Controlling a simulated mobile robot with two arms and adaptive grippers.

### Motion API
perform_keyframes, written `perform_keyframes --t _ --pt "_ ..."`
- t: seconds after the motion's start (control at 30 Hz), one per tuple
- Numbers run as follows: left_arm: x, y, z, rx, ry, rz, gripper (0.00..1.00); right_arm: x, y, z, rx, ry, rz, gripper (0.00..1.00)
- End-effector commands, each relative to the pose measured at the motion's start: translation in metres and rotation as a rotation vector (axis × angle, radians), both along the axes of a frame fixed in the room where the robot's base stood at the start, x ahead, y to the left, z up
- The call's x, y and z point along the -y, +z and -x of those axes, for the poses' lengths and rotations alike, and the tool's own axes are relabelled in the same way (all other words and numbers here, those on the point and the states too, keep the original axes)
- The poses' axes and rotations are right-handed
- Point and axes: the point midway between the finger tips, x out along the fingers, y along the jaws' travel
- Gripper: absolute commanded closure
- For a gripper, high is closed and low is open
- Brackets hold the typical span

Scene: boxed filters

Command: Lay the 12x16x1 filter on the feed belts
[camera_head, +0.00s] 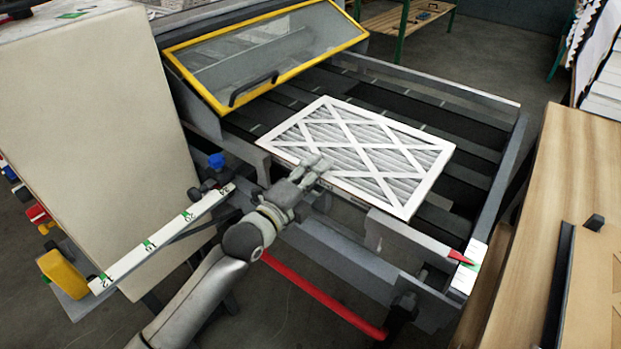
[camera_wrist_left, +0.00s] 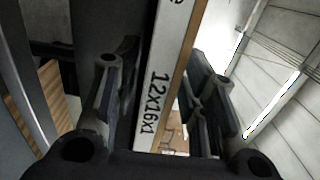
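The 12x16x1 filter (camera_head: 358,152) is a white-framed pleated panel with crossed strips on its face. In the head view it lies roughly flat over the dark feed belts (camera_head: 468,157); I cannot tell whether its underside touches them. My left gripper (camera_head: 312,170) is at the near long edge, with fingers on either side of the frame. The lower finger is hidden in the head view. My right gripper is not in view.
A yellow-framed clear cover (camera_head: 265,50) stands behind the belts. A metal rail (camera_head: 345,245) runs along the front, with a red bar (camera_head: 322,297) below. A large beige cabinet (camera_head: 95,140) is at left, and a wooden table (camera_head: 560,230) at right. Bare belts show right of the filter.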

Motion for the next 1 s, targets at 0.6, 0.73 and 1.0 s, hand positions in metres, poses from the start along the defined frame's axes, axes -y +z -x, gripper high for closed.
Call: perform_keyframes --t 0.6,0.73,1.0 --pt "-0.05 0.002 0.071 0.0 0.0 -0.001 0.61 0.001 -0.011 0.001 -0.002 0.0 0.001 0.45" --pt "-0.061 0.002 0.086 -0.001 0.001 -0.002 0.61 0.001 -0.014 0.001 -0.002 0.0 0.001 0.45" --pt "-0.069 0.004 0.098 0.0 0.0 0.0 0.61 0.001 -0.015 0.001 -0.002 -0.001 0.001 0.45"
